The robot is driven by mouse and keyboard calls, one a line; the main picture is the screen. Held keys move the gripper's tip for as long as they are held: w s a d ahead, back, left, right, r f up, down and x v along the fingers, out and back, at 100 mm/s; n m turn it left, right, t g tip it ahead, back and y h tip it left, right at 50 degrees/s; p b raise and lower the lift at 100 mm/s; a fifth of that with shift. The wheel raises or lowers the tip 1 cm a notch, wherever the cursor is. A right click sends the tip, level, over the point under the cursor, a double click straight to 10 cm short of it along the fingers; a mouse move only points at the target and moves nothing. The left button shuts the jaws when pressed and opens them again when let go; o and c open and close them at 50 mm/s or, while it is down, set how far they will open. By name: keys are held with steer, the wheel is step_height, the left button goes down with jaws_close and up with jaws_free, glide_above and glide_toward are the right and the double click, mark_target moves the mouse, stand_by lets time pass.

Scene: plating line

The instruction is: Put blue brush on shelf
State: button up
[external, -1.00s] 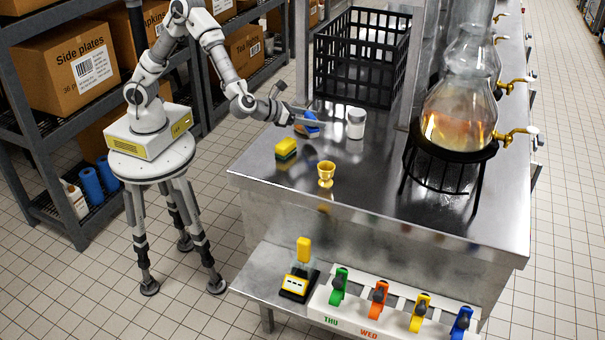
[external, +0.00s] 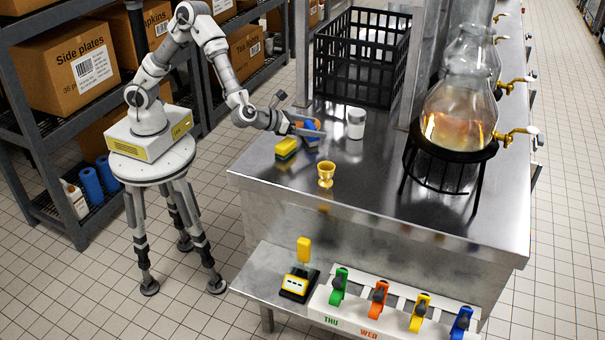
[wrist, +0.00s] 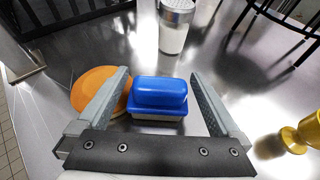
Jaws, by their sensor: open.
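The blue brush (external: 313,124), a blue block on a pale base, rests on the steel tabletop (external: 265,172). In the wrist view the brush (wrist: 160,93) sits between my open fingers, with a gap at each side. My gripper (wrist: 158,76) is low over the table and does not clamp the brush. In the external view my gripper (external: 312,128) partly hides it. A low steel shelf (external: 252,272) runs along the front of the table, below the top.
An orange disc (wrist: 92,84) lies beside the left finger. A shaker (external: 356,123) stands just behind the brush. A yellow sponge (external: 285,147) and a gold cup (external: 326,174) stand nearer the front. The low shelf holds a yellow-topped device (external: 300,281) and colored dispensers (external: 378,298).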

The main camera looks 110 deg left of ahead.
steer(key=shift+r, duration=0.15)
steer(key=shift+s+d+r, duration=0.15)
steer(key=shift+s+d, duration=0.05)
steer(key=shift+d, duration=0.05)
steer(key=v, duration=1)
steer(key=shift+s+d+r+p, duration=0.15)
steer(key=shift+s+d+p, duration=0.1)
steer(key=shift+p, duration=0.15)
steer(key=s+d+r+m+t+h, duration=0.2)
steer(key=d+r+m+h, duration=0.35)
steer(key=m, duration=0.65)
steer(key=s+d+r+m+t+h, duration=0.2)
steer(key=d+r+m+h, duration=0.3)
steer(key=m, duration=0.7)
steer(key=s+a+f+m+g, duration=0.1)
steer(key=s+a+m+g, duration=0.3)
steer(key=s+m, duration=0.6)
steer(key=s+a+f+m+g, duration=0.2)
steer(key=s+a+m+g, duration=0.2)
steer(key=s+m, duration=0.7)
steer(key=s+a+y, duration=0.1)
steer(key=s, duration=0.4)
steer(key=shift+f, duration=0.2)
